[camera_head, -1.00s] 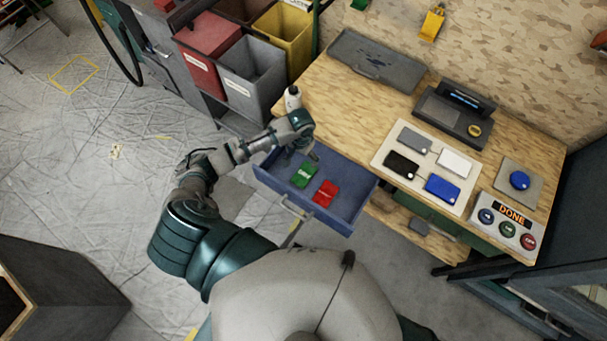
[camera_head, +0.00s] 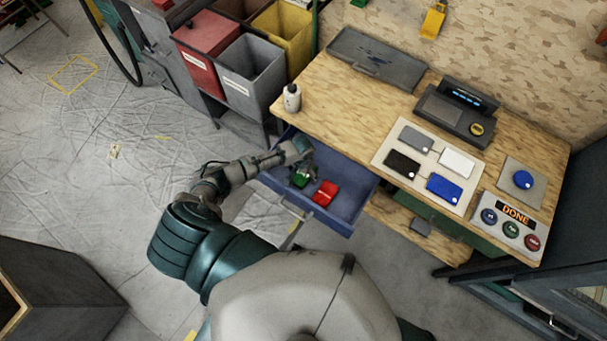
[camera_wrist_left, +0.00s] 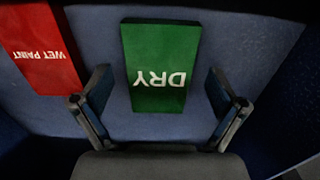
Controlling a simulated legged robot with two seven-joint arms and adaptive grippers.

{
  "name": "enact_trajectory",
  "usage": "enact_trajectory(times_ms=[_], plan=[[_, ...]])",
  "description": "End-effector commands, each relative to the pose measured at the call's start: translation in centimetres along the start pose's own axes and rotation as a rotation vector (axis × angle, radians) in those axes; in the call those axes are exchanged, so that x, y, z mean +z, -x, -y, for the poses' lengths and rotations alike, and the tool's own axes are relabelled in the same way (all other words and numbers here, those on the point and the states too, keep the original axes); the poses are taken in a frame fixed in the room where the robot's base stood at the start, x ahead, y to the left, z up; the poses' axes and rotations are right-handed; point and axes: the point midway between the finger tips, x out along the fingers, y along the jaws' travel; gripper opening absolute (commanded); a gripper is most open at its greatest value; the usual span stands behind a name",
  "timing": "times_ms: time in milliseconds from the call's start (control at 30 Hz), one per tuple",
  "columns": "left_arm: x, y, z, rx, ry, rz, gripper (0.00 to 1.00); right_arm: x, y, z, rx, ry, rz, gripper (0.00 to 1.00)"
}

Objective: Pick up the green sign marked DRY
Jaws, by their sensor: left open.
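The green sign (camera_wrist_left: 160,68) marked DRY lies in the blue drawer (camera_head: 345,218). In the head view the green sign (camera_head: 299,180) is partly covered by my left gripper (camera_head: 305,173). In the left wrist view my left gripper (camera_wrist_left: 160,105) is open, with one finger on each side of the sign's near end. I see a gap between each finger and the sign. The red sign (camera_head: 325,193) marked WET PAINT lies beside it, and in the left wrist view this red sign (camera_wrist_left: 42,50) is at the upper left. My right gripper is not in view.
The open drawer sticks out from under the wooden workbench (camera_head: 335,105). A white bottle (camera_head: 291,98) stands at the bench's edge above the drawer. Grey, red and yellow bins (camera_head: 250,75) stand behind it. A board with several coloured cards (camera_head: 443,187) lies on the bench.

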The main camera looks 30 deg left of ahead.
Motion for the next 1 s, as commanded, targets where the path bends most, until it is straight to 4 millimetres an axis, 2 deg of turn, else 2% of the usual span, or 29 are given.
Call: enact_trajectory(times_ms=[167,267,400,433,767,867,1000], plan=[[0.0,0.0,0.1,0.001,0.0,-0.001,0.97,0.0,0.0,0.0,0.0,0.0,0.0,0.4],[0.0,0.0,0.1,0.001,0.0,-0.001,0.77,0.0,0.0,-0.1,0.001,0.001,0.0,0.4],[0.0,0.0,0.1,0.001,0.0,-0.001,0.42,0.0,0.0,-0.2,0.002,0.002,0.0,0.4],[0.0,0.0,0.1,0.001,0.0,0.0,0.38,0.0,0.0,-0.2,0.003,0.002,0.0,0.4],[0.0,0.4,0.1,0.0,0.0,-0.001,0.38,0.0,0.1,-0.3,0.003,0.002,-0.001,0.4],[-0.1,1.9,0.2,0.001,0.0,-0.002,0.38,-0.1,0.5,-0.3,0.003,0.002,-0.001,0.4],[-0.1,4.9,0.1,0.002,-0.001,-0.003,0.38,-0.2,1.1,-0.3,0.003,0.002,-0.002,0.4]])
